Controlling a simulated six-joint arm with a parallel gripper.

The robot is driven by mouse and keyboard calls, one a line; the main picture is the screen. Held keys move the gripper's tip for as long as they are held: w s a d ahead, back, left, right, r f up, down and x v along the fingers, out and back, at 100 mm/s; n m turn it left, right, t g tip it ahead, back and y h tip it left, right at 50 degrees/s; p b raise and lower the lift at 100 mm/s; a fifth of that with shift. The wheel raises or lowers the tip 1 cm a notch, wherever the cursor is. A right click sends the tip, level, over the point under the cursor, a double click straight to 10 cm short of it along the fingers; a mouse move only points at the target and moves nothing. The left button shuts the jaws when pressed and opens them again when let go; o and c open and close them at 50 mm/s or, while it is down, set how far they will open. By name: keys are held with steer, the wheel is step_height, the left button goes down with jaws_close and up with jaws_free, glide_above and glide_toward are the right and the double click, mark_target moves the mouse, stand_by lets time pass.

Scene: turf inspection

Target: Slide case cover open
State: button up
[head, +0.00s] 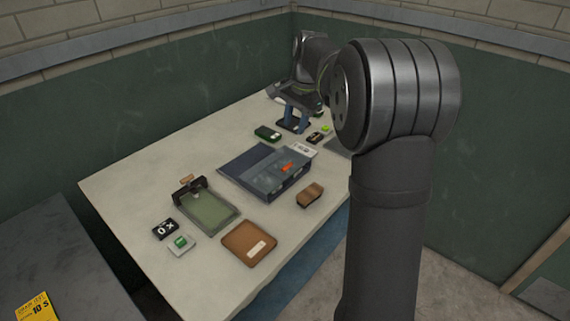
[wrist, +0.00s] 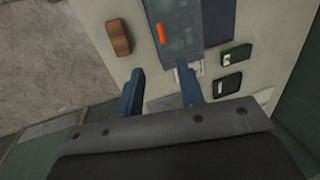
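The case (head: 290,190) is a flat dark blue-grey box in the middle of the table. Its cover looks like a smoky see-through panel (head: 262,181), with an orange piece (head: 287,167) on or under it; I cannot tell which. My gripper (head: 293,128) is beyond the case, pointing down over the far part of the table. In the wrist view, the case (wrist: 195,38) and orange piece (wrist: 160,33) lie ahead of the fingertips. The two blue fingers (wrist: 160,70) stand apart with nothing between them, and my gripper appears clear of the case.
A brown block (head: 310,195) lies right of the case, and a dark green box (head: 267,132) behind it. A green-screened tray (head: 210,212), an "OX" block (head: 166,229), a green-topped piece (head: 181,243) and a brown plate (head: 249,244) lie nearer. The table's left side is clear.

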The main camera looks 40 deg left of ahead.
mark_target(285, 167)
steer(key=a+f, duration=0.1)
steer(key=f, duration=0.4)
steer(key=a+f, duration=0.1)
steer(key=f, duration=0.5)
steer(key=a+f, duration=0.1)
steer(key=f, duration=0.4)
steer(key=shift+a+f, duration=0.2)
steer(key=shift+f, duration=0.15)
jaws_close()
